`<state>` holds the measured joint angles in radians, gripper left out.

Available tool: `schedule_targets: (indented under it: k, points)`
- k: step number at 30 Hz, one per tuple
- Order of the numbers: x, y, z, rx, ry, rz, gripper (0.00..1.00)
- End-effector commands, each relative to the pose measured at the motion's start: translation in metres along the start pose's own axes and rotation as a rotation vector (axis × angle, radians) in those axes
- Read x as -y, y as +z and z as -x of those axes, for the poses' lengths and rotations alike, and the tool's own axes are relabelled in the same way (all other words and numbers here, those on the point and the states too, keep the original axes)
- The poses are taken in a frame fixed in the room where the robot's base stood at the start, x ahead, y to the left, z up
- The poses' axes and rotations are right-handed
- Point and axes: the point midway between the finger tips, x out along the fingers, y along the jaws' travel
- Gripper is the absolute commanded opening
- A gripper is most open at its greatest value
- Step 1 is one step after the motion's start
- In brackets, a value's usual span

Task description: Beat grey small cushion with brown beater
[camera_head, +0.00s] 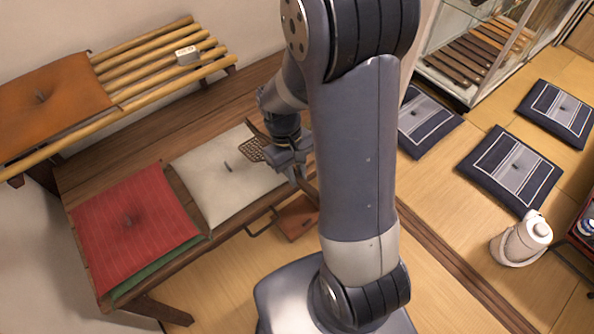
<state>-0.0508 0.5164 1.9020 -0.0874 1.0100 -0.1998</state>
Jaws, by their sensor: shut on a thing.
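A light grey small cushion (208,183) with a dark tuft at its middle lies flat on the wooden bench (194,239). My gripper (291,172) is over the right part of this cushion, shut on the brown beater. The brown beater's woven lattice head (252,150) shows just left of my gripper, over the cushion's upper right part. I cannot tell whether the head touches the cushion. Most of the beater's handle is hidden by my gripper and arm.
A red cushion (133,226) lies left of the grey one, above a green one (150,268). Dark striped floor cushions (510,168) and a white pot (520,240) stand right. My arm hides the middle.

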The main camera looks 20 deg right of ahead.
Motion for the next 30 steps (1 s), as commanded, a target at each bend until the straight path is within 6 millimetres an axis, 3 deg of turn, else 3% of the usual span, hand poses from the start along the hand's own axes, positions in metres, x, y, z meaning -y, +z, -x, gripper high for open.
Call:
schedule_targets:
  k: [1, 3, 12, 20, 30]
  points:
    - [0.0, -0.005, -0.016, 0.002, 0.0, 0.0, 0.0]
    - [0.0, -0.009, -0.03, 0.002, -0.001, 0.0, 0.0]
    - [0.0, -0.025, -0.083, 0.002, 0.0, 0.0, 0.0]
    - [0.0, -0.016, -0.053, -0.002, 0.0, -0.001, 0.0]
    - [0.0, 0.001, 0.005, -0.001, 0.0, -0.001, 0.0]
